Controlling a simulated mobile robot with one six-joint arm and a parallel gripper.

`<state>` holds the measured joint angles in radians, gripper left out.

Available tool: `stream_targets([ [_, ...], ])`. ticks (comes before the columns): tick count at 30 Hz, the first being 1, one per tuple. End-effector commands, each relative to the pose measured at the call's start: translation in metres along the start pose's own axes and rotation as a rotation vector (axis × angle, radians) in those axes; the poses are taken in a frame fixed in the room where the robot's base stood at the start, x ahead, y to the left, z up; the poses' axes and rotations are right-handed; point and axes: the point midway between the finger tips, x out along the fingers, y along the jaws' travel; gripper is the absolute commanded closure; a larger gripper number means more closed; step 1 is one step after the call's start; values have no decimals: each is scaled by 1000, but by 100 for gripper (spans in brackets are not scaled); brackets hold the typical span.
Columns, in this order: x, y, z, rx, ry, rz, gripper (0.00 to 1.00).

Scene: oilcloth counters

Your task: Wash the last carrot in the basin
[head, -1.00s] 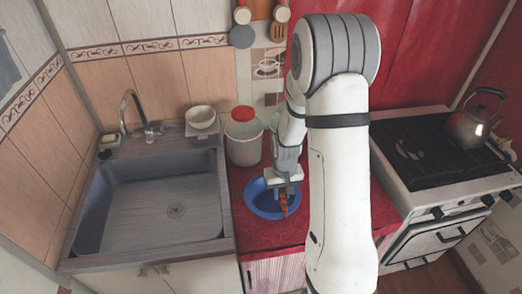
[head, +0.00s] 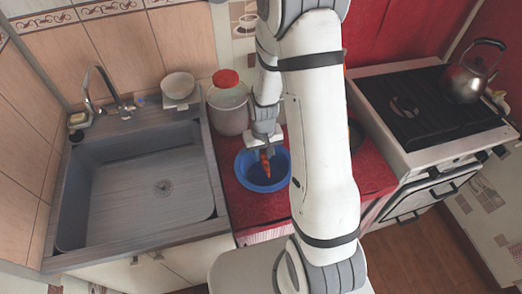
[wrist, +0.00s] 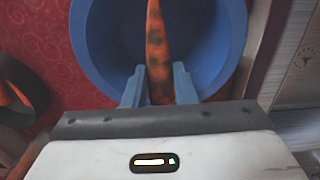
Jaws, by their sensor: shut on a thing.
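My gripper (head: 265,150) is shut on a carrot (head: 265,166), which hangs down from the fingers over the blue basin (head: 243,176). The basin stands on the red counter, just right of the sink. In the wrist view the carrot (wrist: 157,45) is orange with dark, dirty-looking patches. It sits between the two blue fingertips (wrist: 158,88), with the blue basin (wrist: 95,45) around and below it. The inside of the basin looks dark blue. I cannot tell whether the carrot's tip touches the basin or any water.
A dark round dish (wrist: 22,75) with something orange in it is at the wrist view's left edge. The grey sink (head: 140,190) is left, the stove (head: 425,105) with a kettle (head: 472,75) right.

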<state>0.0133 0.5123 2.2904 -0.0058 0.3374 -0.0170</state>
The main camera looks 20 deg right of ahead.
Motion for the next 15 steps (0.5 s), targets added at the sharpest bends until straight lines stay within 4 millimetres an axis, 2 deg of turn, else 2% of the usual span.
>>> stream_targets([
  [1, 9, 0, 0, 0, -1, 0, 98],
  [15, 56, -1, 0, -1, -2, 0, 98],
])
